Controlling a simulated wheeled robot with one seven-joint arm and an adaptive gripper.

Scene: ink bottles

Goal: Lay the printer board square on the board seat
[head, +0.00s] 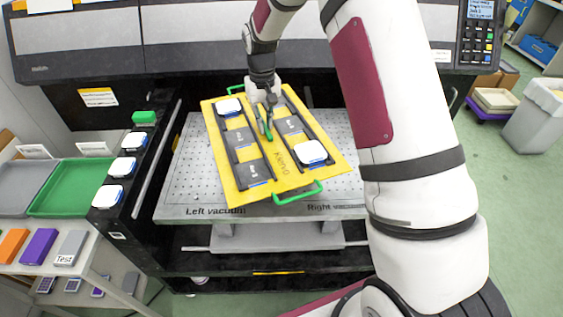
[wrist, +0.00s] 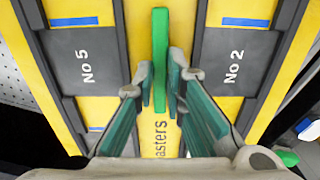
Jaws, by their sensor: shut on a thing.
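The printer board (head: 297,180) is a yellow plate with dark slotted strips and green handles. It lies over the board seat (head: 188,168), a pale perforated plate, turned at an angle to the seat's edges. I cannot tell whether it touches the seat. White-topped pieces sit in two of its slots, and several other slots show dark with numbers. My gripper (head: 268,118) is over the board's middle, shut on its upright green grip. In the wrist view my gripper (wrist: 160,88) has a finger on each side of the green grip (wrist: 160,50), between slots No 5 and No 2.
White-topped bottles (head: 122,166) and a green one stand along a black ledge at the left. A green tray (head: 72,187) lies farther left. The dark machine body (head: 100,45) rises behind the seat. Green floor is open at the right, by a bin (head: 538,115).

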